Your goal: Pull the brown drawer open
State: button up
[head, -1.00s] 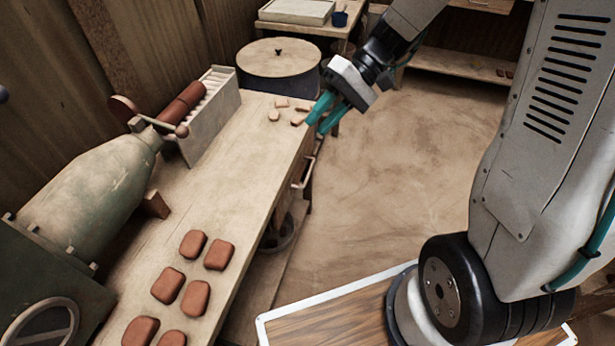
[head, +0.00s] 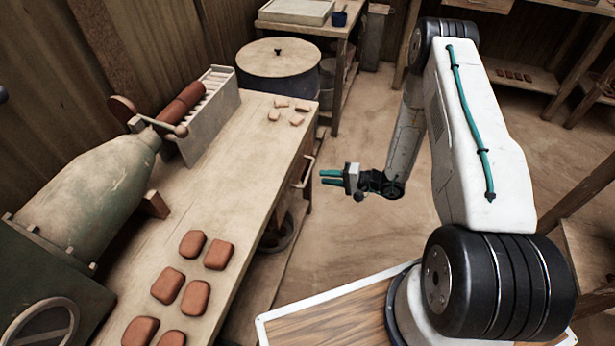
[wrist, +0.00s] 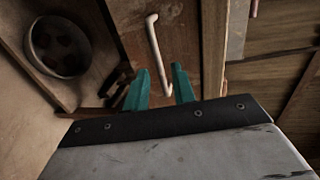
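The brown drawer (wrist: 182,42) is set in the side of the long bench, and its front seems flush with the bench frame. A pale bar handle (wrist: 154,45) stands out from the drawer front. In the head view the handle (head: 303,174) shows almost edge-on below the bench top. My gripper (head: 322,177) is just right of the handle, with its teal fingers pointing left at it. In the wrist view my gripper (wrist: 160,69) is open, and the lower end of the handle lies in line with the gap between the fingers. The fingers look apart from the handle.
The bench top (head: 205,185) carries several red-brown tiles and a green press (head: 95,190). A lidded tub (head: 278,70) stands beyond the bench. A round container (wrist: 58,46) is below, beside the drawer. The floor (head: 345,240) right of the bench is clear.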

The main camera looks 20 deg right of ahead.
aim_at(307, 175)
jog(key=x, duration=0.7)
jog(key=shift+w+a+f, duration=0.25)
jog(key=shift+f, duration=0.1)
grip_shut()
